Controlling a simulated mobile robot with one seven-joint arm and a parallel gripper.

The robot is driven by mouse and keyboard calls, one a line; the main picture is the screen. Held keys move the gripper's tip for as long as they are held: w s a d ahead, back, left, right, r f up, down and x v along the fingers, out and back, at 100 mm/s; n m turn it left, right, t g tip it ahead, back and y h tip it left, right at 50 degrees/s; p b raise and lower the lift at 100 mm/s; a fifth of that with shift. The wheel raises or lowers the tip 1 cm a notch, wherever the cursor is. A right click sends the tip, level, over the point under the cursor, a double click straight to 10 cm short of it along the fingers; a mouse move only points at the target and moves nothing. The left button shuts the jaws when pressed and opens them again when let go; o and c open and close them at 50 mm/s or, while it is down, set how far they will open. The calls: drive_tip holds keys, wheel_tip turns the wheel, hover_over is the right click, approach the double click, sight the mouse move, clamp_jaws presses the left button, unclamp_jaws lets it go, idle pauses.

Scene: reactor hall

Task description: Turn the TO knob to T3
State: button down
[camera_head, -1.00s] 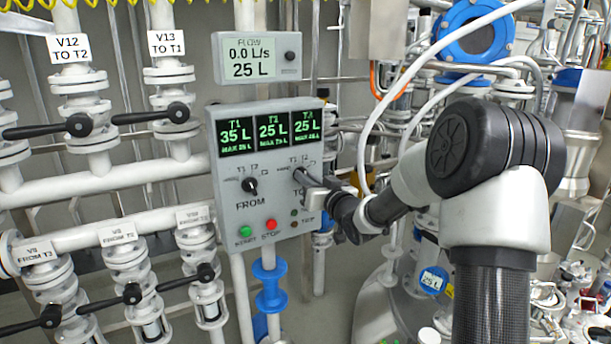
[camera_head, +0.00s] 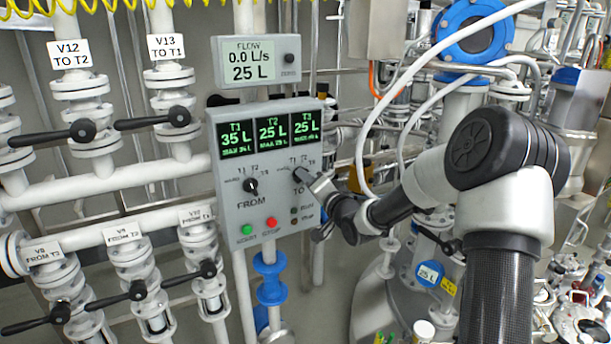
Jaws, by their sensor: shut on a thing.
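The grey control panel (camera_head: 270,220) stands in the middle of the view. It carries the black FROM knob (camera_head: 250,186) on the left. The TO knob (camera_head: 299,174) is on the right, mostly hidden behind my gripper, with T1, T2 and T3 marked around it. My gripper (camera_head: 305,180) reaches in from the right and is shut on the TO knob. The knob's pointer direction cannot be made out. The display (camera_head: 268,138) on the panel shows T1 35 L, T2 25 L and T3 25 L.
Below the knobs are a green START button (camera_head: 247,229) and a red STOP button (camera_head: 270,222). A flow display (camera_head: 256,60) above reads 0.0 L/s and 25 L. Valves with black levers (camera_head: 82,131) stand at the left. Hoses and a blue-flanged pipe (camera_head: 470,35) are at the right.

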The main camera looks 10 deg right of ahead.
drive_tip(key=shift+m, duration=0.4)
drive_tip(key=c, duration=1.8)
unclamp_jaws()
drive_tip(key=shift+c, duration=0.2)
drive_tip(key=shift+s, duration=0.1)
drive_tip(key=v, duration=1.7)
drive_tip(key=shift+p, duration=0.4)
drive_tip(key=shift+s, duration=0.1)
